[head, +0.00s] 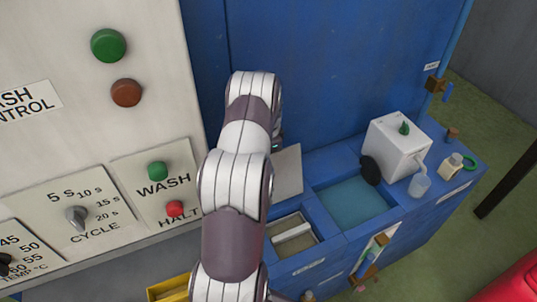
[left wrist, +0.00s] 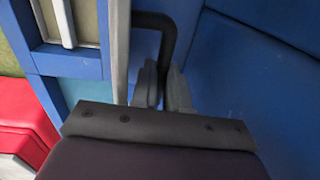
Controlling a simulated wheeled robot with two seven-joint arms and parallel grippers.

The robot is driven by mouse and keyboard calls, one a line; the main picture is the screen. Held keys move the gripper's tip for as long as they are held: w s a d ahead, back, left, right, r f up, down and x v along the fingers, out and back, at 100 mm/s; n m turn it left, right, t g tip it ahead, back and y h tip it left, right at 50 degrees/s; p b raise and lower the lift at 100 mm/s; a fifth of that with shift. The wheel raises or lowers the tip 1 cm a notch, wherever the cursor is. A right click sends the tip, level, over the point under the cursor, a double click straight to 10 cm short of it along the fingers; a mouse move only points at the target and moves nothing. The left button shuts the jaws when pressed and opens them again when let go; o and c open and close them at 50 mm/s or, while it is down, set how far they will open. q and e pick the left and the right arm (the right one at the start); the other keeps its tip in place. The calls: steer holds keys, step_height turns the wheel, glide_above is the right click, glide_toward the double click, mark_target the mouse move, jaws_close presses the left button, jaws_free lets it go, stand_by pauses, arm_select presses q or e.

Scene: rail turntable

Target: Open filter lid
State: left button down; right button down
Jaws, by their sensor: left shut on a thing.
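The filter lid is a pale grey panel (head: 288,172) that stands raised against the blue housing in the head view, right of my left arm. In the left wrist view the lid (left wrist: 118,50) shows nearly edge-on, with a black bent handle (left wrist: 168,40) on its side. My left gripper (left wrist: 163,84) is shut on this handle. In the head view my own arm hides that gripper and the handle. An uncovered compartment with a white bar (head: 292,232) lies in front of the lid and also shows in the left wrist view (left wrist: 64,20). My right gripper is not in view.
A blue water basin (head: 352,203) lies right of the compartment. A white box (head: 395,147), a clear cup (head: 419,185) and a small jar (head: 454,162) stand beyond it. A control panel (head: 85,190) with buttons is on the left. A yellow bin (head: 168,289) is below.

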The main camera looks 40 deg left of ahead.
arm_select(q)
steer(key=shift+w+a+r, duration=0.15)
steer(key=shift+a, duration=0.2)
steer(key=c, duration=1.4)
jaws_free()
steer(key=shift+o, duration=1.4)
steer(key=shift+w+a+f, duration=0.1)
steer(key=shift+a+f, duration=0.1)
steer(key=shift+a, duration=0.1)
steer(key=shift+f, duration=0.1)
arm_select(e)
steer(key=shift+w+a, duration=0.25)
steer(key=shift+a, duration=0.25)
